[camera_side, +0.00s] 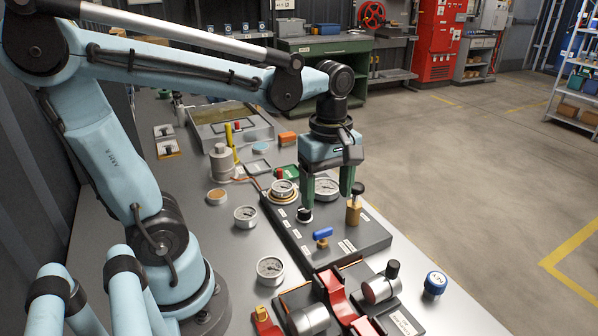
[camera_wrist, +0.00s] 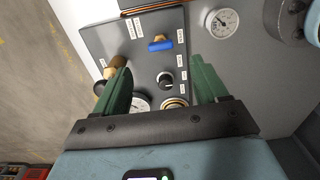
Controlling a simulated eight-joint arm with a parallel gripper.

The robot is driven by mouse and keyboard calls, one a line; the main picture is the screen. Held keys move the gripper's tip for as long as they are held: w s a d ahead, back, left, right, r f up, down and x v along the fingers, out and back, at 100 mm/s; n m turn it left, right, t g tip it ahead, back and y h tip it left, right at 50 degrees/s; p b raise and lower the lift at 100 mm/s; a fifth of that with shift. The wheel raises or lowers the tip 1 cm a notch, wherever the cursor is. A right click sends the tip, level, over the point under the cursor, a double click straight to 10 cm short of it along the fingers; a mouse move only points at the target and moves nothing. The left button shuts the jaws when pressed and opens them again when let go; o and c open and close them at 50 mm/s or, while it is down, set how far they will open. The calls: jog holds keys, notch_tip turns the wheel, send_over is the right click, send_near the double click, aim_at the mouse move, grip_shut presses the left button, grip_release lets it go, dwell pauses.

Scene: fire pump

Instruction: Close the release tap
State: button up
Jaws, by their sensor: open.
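A small tap with a blue lever handle (camera_side: 323,237) stands on the dark grey pump panel (camera_side: 345,243); it also shows in the wrist view (camera_wrist: 160,44). My gripper (camera_side: 327,197) points down over the panel, open and empty, behind the blue tap in the side view. In the wrist view a black knob with a white mark (camera_wrist: 166,79) shows between my green fingers (camera_wrist: 160,72), and the blue handle lies beyond their tips.
A brass fitting with a black knob (camera_side: 353,212) stands close to the right finger. Gauges, including one at the panel's back (camera_side: 326,188), sit near the fingers. A red lever assembly (camera_side: 335,296) is in front of the panel. A loose gauge (camera_side: 270,269) lies to the left.

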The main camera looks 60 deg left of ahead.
aim_at(325, 232)
jog(key=shift+f, duration=4.5)
jog(key=c, duration=1.1)
jog(key=shift+o, duration=0.2)
